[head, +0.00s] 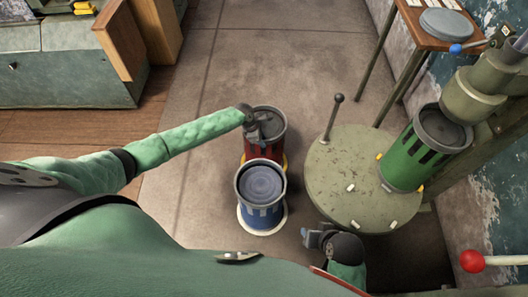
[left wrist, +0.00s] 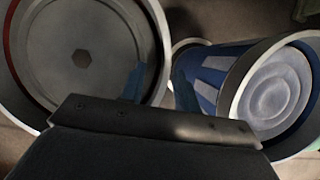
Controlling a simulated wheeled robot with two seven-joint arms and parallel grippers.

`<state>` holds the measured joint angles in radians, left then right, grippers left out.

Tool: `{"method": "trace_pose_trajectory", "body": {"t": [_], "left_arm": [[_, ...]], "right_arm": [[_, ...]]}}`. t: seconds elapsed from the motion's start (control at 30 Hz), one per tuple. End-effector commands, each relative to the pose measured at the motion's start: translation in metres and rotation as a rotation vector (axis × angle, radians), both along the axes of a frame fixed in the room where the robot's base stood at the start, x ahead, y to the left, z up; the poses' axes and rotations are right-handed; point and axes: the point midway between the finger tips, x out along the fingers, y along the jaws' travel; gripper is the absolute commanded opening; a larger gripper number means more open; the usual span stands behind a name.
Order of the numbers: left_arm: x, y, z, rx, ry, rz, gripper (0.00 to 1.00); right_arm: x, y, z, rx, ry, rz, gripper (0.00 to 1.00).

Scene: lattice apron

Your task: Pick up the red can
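The red can (head: 265,149) stands upright on the floor with a yellow ring at its base, behind the blue can. Its round grey top (left wrist: 80,55) fills the left of the left wrist view, with a thin red edge at far left. My left gripper (head: 257,124) is at the can's top, over its left part; contact is unclear.
The blue can (head: 262,205) stands close in front of the red can on a white ring; it also shows in the left wrist view (left wrist: 207,75). A green can (head: 405,160) stands on a round platform (head: 335,165) at right. Open floor lies left.

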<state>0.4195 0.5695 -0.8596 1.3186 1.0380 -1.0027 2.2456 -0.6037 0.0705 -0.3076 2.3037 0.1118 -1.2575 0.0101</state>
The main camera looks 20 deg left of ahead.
Motion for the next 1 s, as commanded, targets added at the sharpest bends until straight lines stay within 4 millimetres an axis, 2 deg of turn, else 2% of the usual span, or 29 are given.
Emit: {"method": "trace_pose_trajectory", "body": {"t": [0.03, 0.2, 1.0], "left_arm": [[-0.0001, 0.0001, 0.0000, 0.000, 0.000, 0.000, 0.32], [-0.0001, 0.0001, 0.0001, 0.000, 0.000, 0.000, 0.00], [-0.0002, 0.0000, 0.0002, 0.000, 0.000, 0.000, 0.00]], "right_arm": [[-0.0002, 0.0001, -0.0001, 0.000, 0.000, 0.000, 0.39], [-0.0002, 0.0000, -0.0001, 0.000, 0.000, 0.000, 0.39], [0.0013, -0.0004, 0.0012, 0.000, -0.003, -0.001, 0.39]]}}
